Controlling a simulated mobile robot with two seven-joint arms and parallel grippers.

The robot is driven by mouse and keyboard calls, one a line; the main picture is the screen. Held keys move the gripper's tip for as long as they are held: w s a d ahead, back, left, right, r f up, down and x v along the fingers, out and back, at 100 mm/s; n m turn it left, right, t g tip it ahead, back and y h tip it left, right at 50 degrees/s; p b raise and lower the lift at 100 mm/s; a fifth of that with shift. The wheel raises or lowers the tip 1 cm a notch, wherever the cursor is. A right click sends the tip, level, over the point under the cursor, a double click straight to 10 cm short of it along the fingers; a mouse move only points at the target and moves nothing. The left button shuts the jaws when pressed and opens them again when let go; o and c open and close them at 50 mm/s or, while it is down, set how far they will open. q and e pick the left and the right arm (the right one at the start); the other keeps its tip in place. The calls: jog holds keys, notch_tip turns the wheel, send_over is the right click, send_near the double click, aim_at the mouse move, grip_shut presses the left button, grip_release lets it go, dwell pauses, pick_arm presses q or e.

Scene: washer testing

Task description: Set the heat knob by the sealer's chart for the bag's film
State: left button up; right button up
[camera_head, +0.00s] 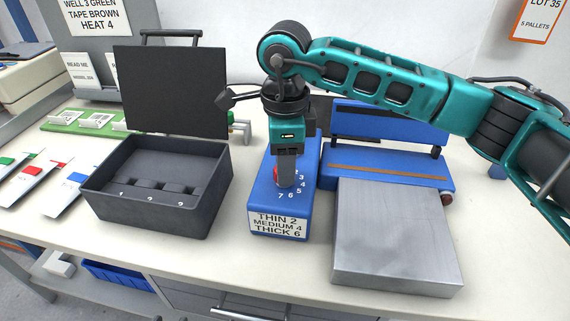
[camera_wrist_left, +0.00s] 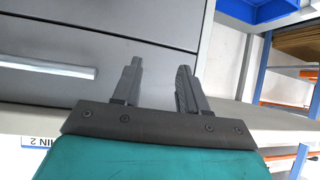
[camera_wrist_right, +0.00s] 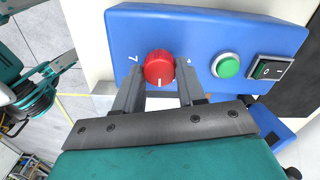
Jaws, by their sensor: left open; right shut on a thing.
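The heat knob (camera_wrist_right: 159,68) is red and sits on the blue control box (camera_wrist_right: 200,30), with a white pointer line facing down in the right wrist view. My right gripper (camera_wrist_right: 158,84) is shut on it, one finger each side. In the head view this gripper (camera_head: 286,182) reaches down onto the box and mostly hides the knob (camera_head: 276,176) and some dial numbers. The chart (camera_head: 279,225) on the box front reads THIN 2, MEDIUM 4, THICK 6. The blue sealer (camera_head: 385,170) stands beside it. My left gripper (camera_wrist_left: 160,70) is open and empty before grey drawers. I cannot identify the bag.
A green button (camera_wrist_right: 227,65) and black rocker switch (camera_wrist_right: 268,69) sit beside the knob. A dark open case (camera_head: 150,215) with numbered slots stands left, a steel plate (camera_head: 393,240) right. White packets (camera_head: 30,180) lie far left. A sign (camera_head: 93,18) reads HEAT 4.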

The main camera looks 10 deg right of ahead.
jog(key=m, duration=0.3)
jog(key=shift+m+b, duration=0.4)
jog(key=m, duration=0.2)
jog(key=shift+m, duration=0.3)
pick_arm(q)
jog(key=shift+w+d+f+b, duration=0.15)
jog(key=shift+w+d+b, duration=0.2)
jog(key=shift+d+b, duration=0.2)
pick_arm(e)
jog(key=m, duration=0.5)
jog(key=shift+m, duration=0.4)
pick_arm(q)
jog(key=shift+f, duration=0.1)
jog(key=shift+s+f, duration=0.1)
jog(key=shift+s, duration=0.05)
pick_arm(e)
jog(key=o, duration=1.1)
jog(key=shift+c, duration=0.2)
pick_arm(q)
jog(key=shift+s+a+r+p, duration=0.15)
jog(key=shift+a+r+p, duration=0.2)
jog(key=shift+p, duration=0.35)
pick_arm(e)
notch_tip(320, 180, up, 13)
